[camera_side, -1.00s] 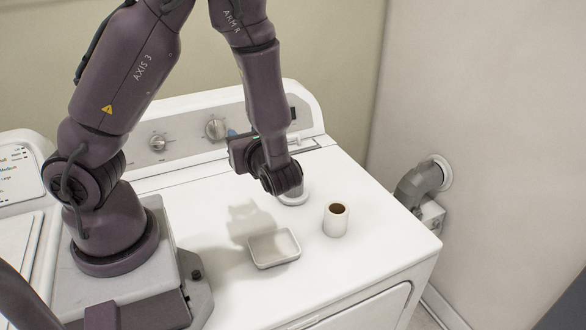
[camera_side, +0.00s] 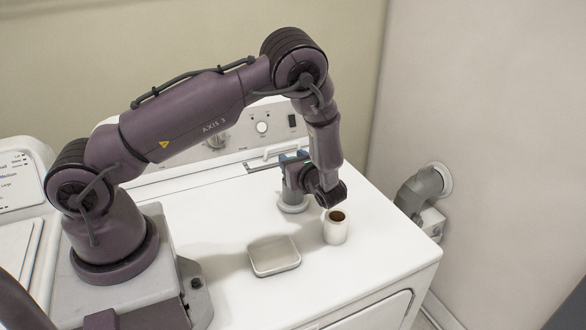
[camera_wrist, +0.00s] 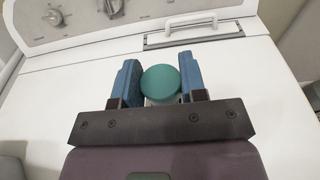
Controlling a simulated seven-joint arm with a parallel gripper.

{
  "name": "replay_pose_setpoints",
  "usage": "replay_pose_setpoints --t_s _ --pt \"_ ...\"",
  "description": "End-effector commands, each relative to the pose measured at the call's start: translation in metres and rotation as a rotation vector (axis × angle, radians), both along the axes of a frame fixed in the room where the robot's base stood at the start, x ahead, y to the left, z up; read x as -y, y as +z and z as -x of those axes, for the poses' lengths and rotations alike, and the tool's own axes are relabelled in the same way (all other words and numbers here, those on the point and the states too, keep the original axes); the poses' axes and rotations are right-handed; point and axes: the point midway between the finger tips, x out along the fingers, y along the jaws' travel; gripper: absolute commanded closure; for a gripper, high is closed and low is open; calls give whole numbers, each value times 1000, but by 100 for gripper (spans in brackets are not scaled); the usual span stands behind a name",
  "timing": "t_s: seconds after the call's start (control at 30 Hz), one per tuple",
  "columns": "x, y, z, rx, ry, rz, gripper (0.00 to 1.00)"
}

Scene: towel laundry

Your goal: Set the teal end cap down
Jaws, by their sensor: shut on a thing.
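The teal end cap (camera_wrist: 160,83) shows as a round disc between the two blue fingers in the wrist view. My gripper (camera_wrist: 160,85) is shut on it, with a finger at each side. A pale part shows just under the cap, mostly hidden by the gripper's dark body. In the side view my gripper (camera_side: 289,157) is over the dryer top near its back. I cannot pick out the cap there. A low, pale round base (camera_side: 293,207) stands below the gripper; I cannot tell whether the gripper or cap touches it.
A white cup-like cylinder with a brown inside (camera_side: 336,230) stands close to the right of my wrist. A shallow pale tray (camera_side: 274,266) lies in front. The control panel with knobs (camera_side: 262,127) rises behind. The dryer top's front right is clear.

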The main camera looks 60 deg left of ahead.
Motion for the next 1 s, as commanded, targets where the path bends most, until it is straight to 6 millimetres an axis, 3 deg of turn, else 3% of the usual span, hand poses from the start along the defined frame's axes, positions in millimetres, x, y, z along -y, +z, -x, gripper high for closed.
replay_pose_setpoints --t_s 0.13,0.57,0.6,0.7,1.0 --pt "1 -20 1 -4 -1 0 83" --pt "1 -25 2 -2 -1 1 83" --pt "1 -26 2 -2 -1 1 57" --pt "1 -25 2 -1 0 1 36" --pt "1 -25 2 -1 1 1 36"
